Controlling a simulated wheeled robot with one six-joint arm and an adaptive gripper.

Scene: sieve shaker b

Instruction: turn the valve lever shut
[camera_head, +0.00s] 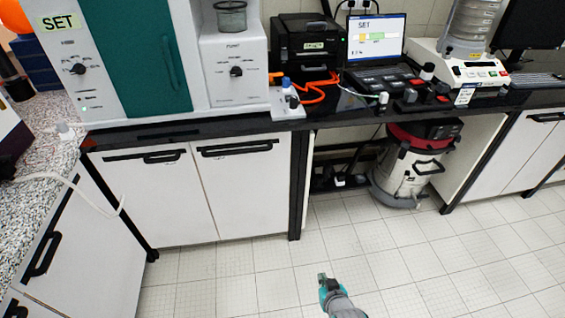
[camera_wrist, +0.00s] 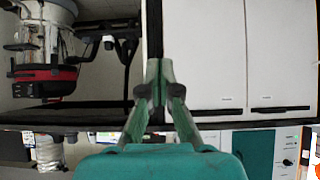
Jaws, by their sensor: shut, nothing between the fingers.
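I cannot make out a valve lever for certain. A small white fitting with a blue top (camera_head: 287,97) stands at the counter's front edge, right of the white machine, and may carry it. It is too small to tell. My gripper (camera_head: 322,278) is low over the floor in the head view, well in front of the counter and below its top. In the wrist view my gripper (camera_wrist: 159,72) has its green fingertips together with nothing between them. It touches nothing that I can see.
White cabinets (camera_head: 185,205) carry a black counter (camera_head: 350,115) with a white and teal machine (camera_head: 135,60), a laptop (camera_head: 376,38) and a sieve shaker (camera_head: 462,70). Orange tubing (camera_head: 318,90) lies near the fitting. A red-topped vacuum (camera_head: 405,172) stands underneath. The tiled floor is clear.

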